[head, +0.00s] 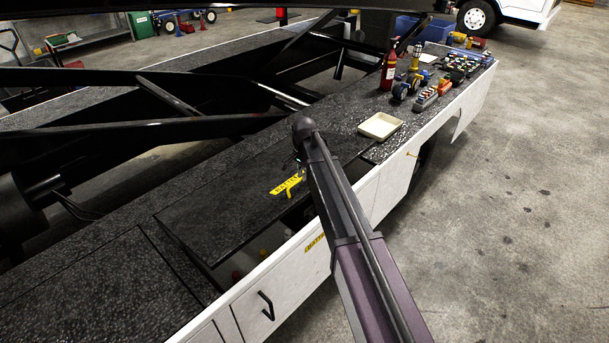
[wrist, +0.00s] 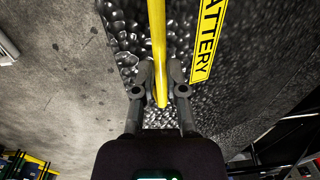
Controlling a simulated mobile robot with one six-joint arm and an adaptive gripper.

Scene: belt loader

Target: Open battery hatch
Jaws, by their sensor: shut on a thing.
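The battery hatch (head: 225,205) is a dark, rough-textured panel in the loader's side deck. Its near edge stands a little above the white side, with a gap below, so it is partly raised. It carries a yellow BATTERY label (head: 287,184), also large in the wrist view (wrist: 209,38). A yellow handle bar (wrist: 158,45) runs between my fingers. My gripper (wrist: 160,82) is shut on this bar. In the head view my arm hides most of the gripper and part of the handle.
Small red and yellow things (head: 238,274) show in the gap under the hatch. A cream tray (head: 380,126), a red bottle (head: 389,72) and several small parts stand on the deck at the right. Black beams (head: 180,125) cross behind. The concrete floor (head: 520,220) at right is clear.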

